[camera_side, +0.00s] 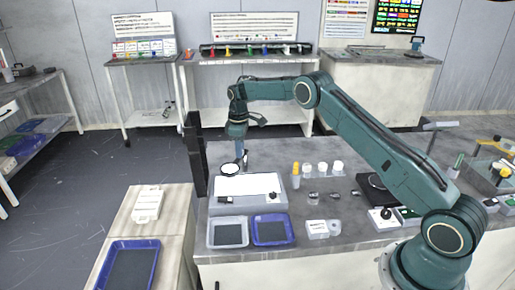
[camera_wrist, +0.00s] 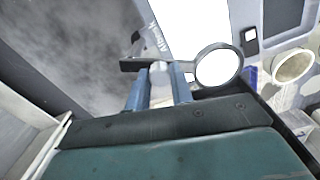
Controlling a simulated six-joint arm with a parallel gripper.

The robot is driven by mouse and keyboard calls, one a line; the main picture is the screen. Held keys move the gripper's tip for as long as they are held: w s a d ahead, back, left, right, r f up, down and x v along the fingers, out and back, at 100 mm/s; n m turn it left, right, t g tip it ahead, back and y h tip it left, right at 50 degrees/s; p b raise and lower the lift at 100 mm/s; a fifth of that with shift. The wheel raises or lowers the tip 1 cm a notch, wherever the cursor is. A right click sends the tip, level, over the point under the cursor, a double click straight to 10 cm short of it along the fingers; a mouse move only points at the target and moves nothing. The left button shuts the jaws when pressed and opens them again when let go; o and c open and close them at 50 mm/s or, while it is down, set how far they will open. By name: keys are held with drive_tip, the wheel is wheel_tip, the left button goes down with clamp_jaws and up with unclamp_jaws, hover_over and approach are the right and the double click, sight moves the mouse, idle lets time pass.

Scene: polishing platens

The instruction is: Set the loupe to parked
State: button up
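The loupe (camera_side: 229,169) is a round lens with a dark rim, above the back left of the bench beside a dark upright post. In the wrist view its ring (camera_wrist: 219,66) lies just right of my fingertips, and a dark bar runs left from it past the tips. My gripper (camera_side: 241,154) points down at the loupe's arm. In the wrist view its two blue fingers (camera_wrist: 159,72) stand either side of a pale piece at the bar and appear closed on it. The exact contact is partly hidden by the fingers.
A pale case (camera_side: 247,187) lies just below the loupe, with a grey tray (camera_side: 211,243) and a blue tray (camera_side: 291,238) in front. Several small bottles (camera_side: 308,170) stand to the right. The dark post (camera_side: 196,160) rises close on the left.

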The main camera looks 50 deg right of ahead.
clamp_jaws()
drive_tip(key=shift+s+n, duration=0.15)
drive_tip(key=shift+n, duration=0.25)
drive_tip(key=d+n, duration=0.3)
drive_tip(key=n, duration=0.8)
drive_tip(key=s+d+n, duration=0.1)
drive_tip(key=d+n, duration=0.2)
drive_tip(key=n, duration=0.9)
drive_tip(key=shift+s+d, duration=0.15)
drive_tip(key=shift+d, duration=0.2)
drive_tip(key=o, duration=0.8)
unclamp_jaws()
